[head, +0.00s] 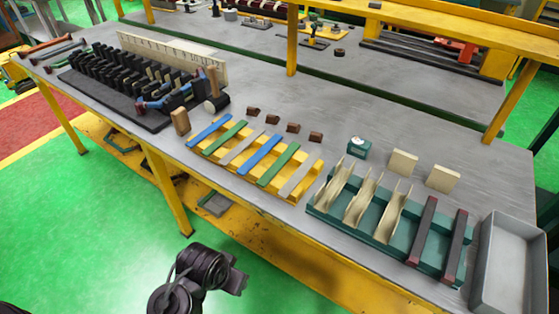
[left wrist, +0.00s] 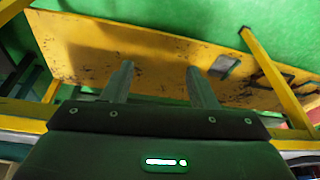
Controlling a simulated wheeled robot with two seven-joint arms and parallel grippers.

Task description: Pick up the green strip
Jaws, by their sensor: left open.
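Two green strips lie across a yellow rack (head: 290,193) on the grey table in the head view. One green strip (head: 231,136) is toward the rack's left end, and the other green strip (head: 278,165) is toward its right end. Blue and grey strips lie between and beside them. My left gripper (left wrist: 160,70) is open and empty in the left wrist view, its two fingers apart over the yellow lower shelf. In the head view my left arm is low in front of the table, clear of the strips. My right gripper is not in view.
A green tray (head: 325,207) with curved tan pieces and dark bars stands right of the rack, and a grey bin (head: 488,260) is at the far right. Small brown blocks (head: 272,119) sit behind the rack. A black slotted row (head: 120,85) stands at the left.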

